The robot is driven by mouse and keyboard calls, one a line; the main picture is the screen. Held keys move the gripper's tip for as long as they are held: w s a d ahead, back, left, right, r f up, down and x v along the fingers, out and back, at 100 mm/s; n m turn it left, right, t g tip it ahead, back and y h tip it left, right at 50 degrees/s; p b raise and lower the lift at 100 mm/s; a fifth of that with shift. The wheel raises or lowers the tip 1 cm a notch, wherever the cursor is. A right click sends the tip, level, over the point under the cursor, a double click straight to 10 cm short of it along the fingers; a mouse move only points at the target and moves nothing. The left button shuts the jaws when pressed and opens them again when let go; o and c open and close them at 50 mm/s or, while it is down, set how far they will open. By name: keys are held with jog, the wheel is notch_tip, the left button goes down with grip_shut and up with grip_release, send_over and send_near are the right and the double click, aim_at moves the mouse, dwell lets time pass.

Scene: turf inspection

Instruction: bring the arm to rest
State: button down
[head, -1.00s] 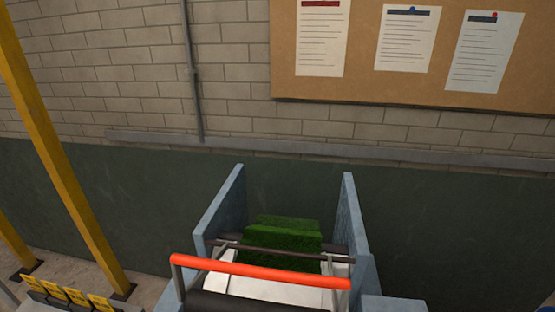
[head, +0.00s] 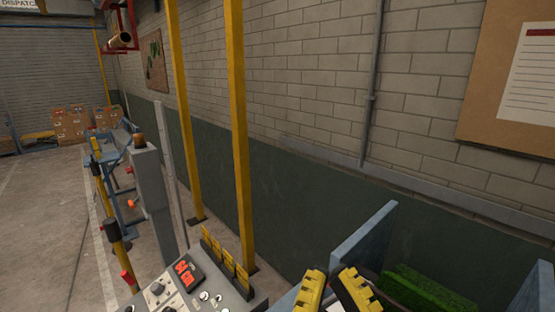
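My gripper (head: 333,275) shows at the bottom edge of the head view, right of centre. Its two yellow ridged fingers point up with a gap between them, and nothing shows in the gap. The rest of my arm is out of view below. The fingers appear in front of the blue-grey side wall of the turf machine (head: 362,245), and I cannot tell how far apart they are from it. Green turf (head: 425,290) lies between the machine's walls, to the right of the fingers.
A control console (head: 178,295) with a red display, knobs and yellow tags (head: 228,262) stands left of my gripper. Yellow posts (head: 238,130) rise behind it. A grey pillar (head: 155,205) with an amber lamp stands farther left. Open floor (head: 45,235) lies at the left; cartons (head: 72,123) stand far back.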

notch_tip(320, 180, up, 12)
jog(key=d+h+p, duration=0.1)
jog(key=p, duration=1.2)
jog(key=shift+g, duration=0.3)
jog(key=shift+d+f, duration=0.1)
dwell(0.4)
